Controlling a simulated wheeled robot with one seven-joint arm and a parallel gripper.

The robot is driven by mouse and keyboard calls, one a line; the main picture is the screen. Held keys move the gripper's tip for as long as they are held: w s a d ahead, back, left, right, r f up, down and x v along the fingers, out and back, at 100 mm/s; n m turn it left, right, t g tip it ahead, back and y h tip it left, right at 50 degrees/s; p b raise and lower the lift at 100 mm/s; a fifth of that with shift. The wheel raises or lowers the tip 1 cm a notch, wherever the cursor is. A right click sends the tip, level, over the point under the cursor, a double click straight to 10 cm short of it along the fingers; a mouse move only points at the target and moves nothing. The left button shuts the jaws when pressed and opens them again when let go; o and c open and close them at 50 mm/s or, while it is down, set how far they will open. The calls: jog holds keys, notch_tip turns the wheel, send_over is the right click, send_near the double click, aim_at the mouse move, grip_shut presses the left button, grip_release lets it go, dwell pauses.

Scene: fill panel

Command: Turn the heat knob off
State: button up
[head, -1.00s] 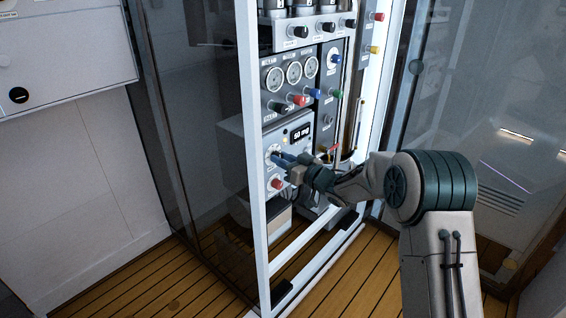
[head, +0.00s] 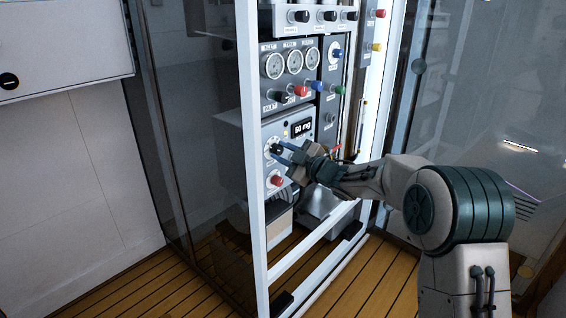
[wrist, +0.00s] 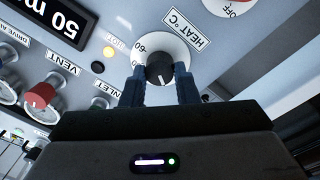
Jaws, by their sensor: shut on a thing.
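The black heat knob (wrist: 159,68) sits on a white round dial beside the "HEAT °C" label in the wrist view. A white mark shows on the knob's face. The dial (head: 272,148) is on the lower grey panel in the head view. My gripper (wrist: 160,92) has its two blue fingers on either side of the knob and is shut on it. In the head view my gripper (head: 284,153) reaches the dial from the right, and its fingers hide part of the dial. A number near "60" shows on the dial's rim.
A red knob (head: 276,181) is just below. Gauges and coloured valve knobs (head: 300,90) fill the panel above. A white frame post (head: 254,150) stands close at left. Wooden floor (head: 130,285) lies in front.

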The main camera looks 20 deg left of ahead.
jog(key=n+b, duration=0.1)
jog(key=n, duration=0.1)
jog(key=n+b, duration=0.2)
jog(key=shift+f, duration=0.3)
jog(key=shift+r+n+b, duration=0.1)
jog(key=shift+n+b, duration=0.8)
jog(key=shift+n, duration=0.3)
jog(key=shift+r, duration=0.1)
jog(key=o, duration=1)
jog(key=shift+c, duration=0.2)
jog(key=p+v, duration=0.2)
jog(key=v, duration=1.1)
jog(key=shift+d+p, duration=0.3)
jog(key=shift+d, duration=0.15)
